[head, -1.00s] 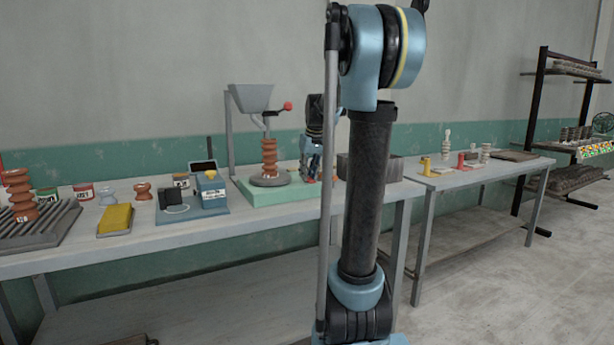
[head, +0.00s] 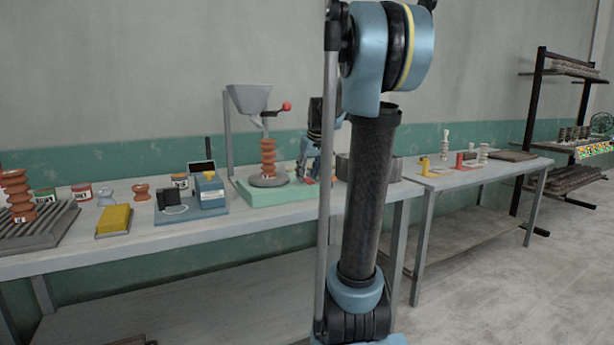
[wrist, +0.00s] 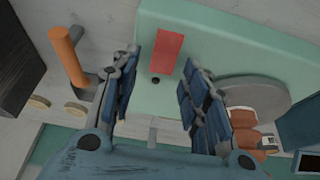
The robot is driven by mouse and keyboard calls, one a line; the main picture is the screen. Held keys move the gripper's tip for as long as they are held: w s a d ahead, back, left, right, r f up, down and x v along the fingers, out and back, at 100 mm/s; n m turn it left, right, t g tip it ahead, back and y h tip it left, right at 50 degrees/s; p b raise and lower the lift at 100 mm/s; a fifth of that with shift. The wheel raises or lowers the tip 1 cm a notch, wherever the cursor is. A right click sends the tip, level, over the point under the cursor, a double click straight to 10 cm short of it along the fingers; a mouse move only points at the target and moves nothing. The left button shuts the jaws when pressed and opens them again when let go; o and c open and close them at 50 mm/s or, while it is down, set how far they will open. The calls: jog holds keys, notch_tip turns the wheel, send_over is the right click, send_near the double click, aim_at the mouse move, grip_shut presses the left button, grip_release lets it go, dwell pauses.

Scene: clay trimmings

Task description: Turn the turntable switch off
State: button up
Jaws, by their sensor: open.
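The turntable's green base (head: 245,190) stands on the grey workbench. Its grey disk (head: 285,181) carries a ribbed terracotta piece (head: 268,158). A red switch (head: 310,181) sits on the base to the right of the disk; in the wrist view it is a red bar (wrist: 166,50) with a small dark spot near one end. My gripper (head: 305,173) is over the right part of the base, pointing down. In the wrist view my gripper (wrist: 160,62) is open and empty, with its fingers on either side of the switch. Contact with the switch cannot be told.
A grey hopper (head: 250,100) with a red-knobbed lever rises behind the turntable. An orange-handled tool (wrist: 67,55) and a dark block (wrist: 18,62) lie beside the base. A blue device (head: 208,190) and a yellow sponge (head: 115,218) are to the left.

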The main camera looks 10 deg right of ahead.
jog(key=v, duration=1.2)
jog(key=s+a+f+m+g+h, duration=0.1)
jog(key=s+f+m+g, duration=0.1)
jog(key=s+f, duration=2.9)
jog(key=shift+s+a+f+m, duration=0.3)
jog(key=shift+s+m, duration=0.05)
jog(key=shift+m, duration=0.25)
